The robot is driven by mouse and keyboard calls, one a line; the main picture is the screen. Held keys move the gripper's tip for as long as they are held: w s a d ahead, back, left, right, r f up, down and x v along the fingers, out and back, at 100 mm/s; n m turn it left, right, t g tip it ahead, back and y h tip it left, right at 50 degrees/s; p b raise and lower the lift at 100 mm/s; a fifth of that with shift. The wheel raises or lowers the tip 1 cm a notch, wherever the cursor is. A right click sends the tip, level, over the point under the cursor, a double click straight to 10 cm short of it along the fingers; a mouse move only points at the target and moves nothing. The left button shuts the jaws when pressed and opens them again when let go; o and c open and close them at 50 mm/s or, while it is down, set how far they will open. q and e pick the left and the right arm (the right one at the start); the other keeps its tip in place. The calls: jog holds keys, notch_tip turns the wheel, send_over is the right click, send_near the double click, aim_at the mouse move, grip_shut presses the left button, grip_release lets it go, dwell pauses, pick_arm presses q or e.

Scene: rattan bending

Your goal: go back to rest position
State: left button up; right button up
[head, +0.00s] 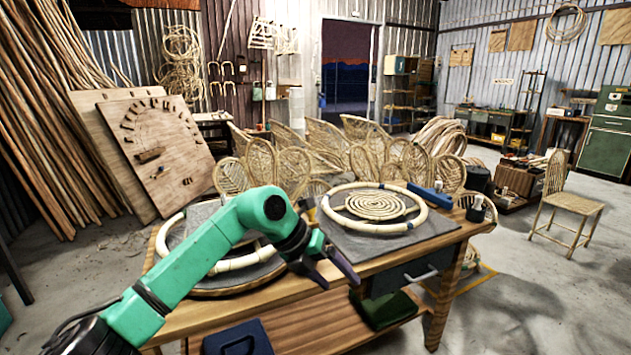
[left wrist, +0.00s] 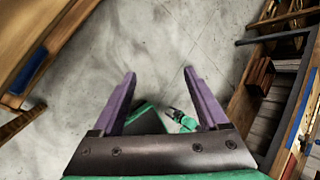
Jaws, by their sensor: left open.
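My left gripper (head: 340,281) hangs at the end of my green left arm, in front of the wooden workbench in the head view. Its two purple fingers are spread with nothing between them. In the left wrist view the open fingers (left wrist: 158,74) point over bare grey concrete floor. A pale rattan ring (head: 424,211) surrounds a flat rattan coil (head: 375,205) on a grey mat at the bench's right. My arm partly hides another pale ring (head: 170,233) at the left. My right gripper is in neither view.
The workbench (head: 455,237) has a drawer (head: 408,277) and a lower shelf with a dark blue box (head: 238,340). Woven rattan frames (head: 345,140) stand behind it. A chair (head: 573,203) stands at the right. Floor (head: 500,320) is clear at the lower right.

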pick_arm(q)
jog(key=w+a+f+n+t+h+p, duration=0.1)
jog(key=w+f+n+t+h+p, duration=0.45)
jog(key=n, duration=0.75)
jog(key=s+a+f+n+t+y, duration=0.3)
jog(key=a+f+n, duration=0.5)
jog(key=f, duration=0.6)
jog(key=s+a+f+n+t+y, duration=0.1)
jog(key=s+a+f+n+y, duration=0.3)
jog(key=a+f+n, duration=0.7)
jog(key=s+a+f+g+y, duration=0.3)
jog(key=s+f, duration=0.7)
jog(key=f, duration=0.3)
jog(key=s+a+f+n+g, duration=0.1)
jog(key=s+a+f+g, duration=0.1)
jog(key=s, duration=0.9)
jog(key=s+a+f+n+g+y+p, duration=0.1)
jog(key=s+f, duration=0.4)
jog(key=s, duration=0.6)
jog(key=s+a+f+n+g+y+p, duration=0.1)
jog(key=s+a+f+n+g, duration=0.2)
jog(key=s, duration=0.8)
jog(key=shift+a+f+g, duration=0.35)
jog(key=shift+f+g, duration=0.3)
jog(key=shift+g, duration=0.1)
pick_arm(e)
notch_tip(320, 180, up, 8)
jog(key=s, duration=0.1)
